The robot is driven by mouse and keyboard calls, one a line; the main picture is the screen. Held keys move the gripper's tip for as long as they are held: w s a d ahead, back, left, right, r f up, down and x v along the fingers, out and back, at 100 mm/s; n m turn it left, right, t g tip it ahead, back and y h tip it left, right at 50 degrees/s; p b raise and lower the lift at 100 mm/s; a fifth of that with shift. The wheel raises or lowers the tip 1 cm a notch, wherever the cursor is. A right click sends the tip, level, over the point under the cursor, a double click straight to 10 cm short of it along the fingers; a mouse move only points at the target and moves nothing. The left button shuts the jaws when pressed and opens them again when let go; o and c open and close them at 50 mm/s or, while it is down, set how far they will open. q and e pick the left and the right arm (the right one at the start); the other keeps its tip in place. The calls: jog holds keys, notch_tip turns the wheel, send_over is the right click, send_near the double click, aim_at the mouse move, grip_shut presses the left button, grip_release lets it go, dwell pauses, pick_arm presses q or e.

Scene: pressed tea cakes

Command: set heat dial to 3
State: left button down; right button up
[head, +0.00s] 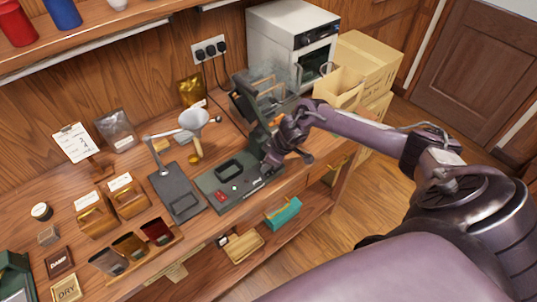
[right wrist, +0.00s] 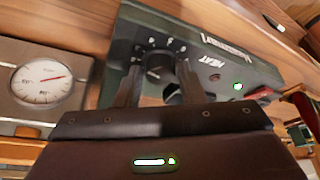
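The heat dial (right wrist: 158,68) is a dark round knob on the dark green front panel (right wrist: 222,66) of the press, with small white marks around it and the word HEAT beside it. My right gripper (right wrist: 159,80) has one finger on each side of the dial, with visible gaps between fingers and knob. The marks are too small to read, and I cannot tell the dial's setting. In the head view the right gripper (head: 268,166) is at the right end of the green press base (head: 215,188) and hides the dial. My left gripper is not in view.
A green light (right wrist: 238,86) glows on the panel. A white-faced gauge (right wrist: 41,83) is left in the wrist view. In the head view, a scale (head: 178,190) stands left of the press, cardboard boxes (head: 372,62) and a white oven (head: 275,28) behind. A teal box (head: 283,214) sits below.

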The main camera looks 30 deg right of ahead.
aim_at(277, 171)
jog(key=o, duration=0.4)
jog(key=b+v, duration=0.1)
jog(key=v, duration=0.5)
jog(key=shift+s+d+r+b, duration=0.2)
jog(key=shift+r+b, duration=0.1)
jog(key=shift+b, duration=0.1)
jog(key=shift+s+r, duration=0.1)
jog(key=shift+r, duration=0.45)
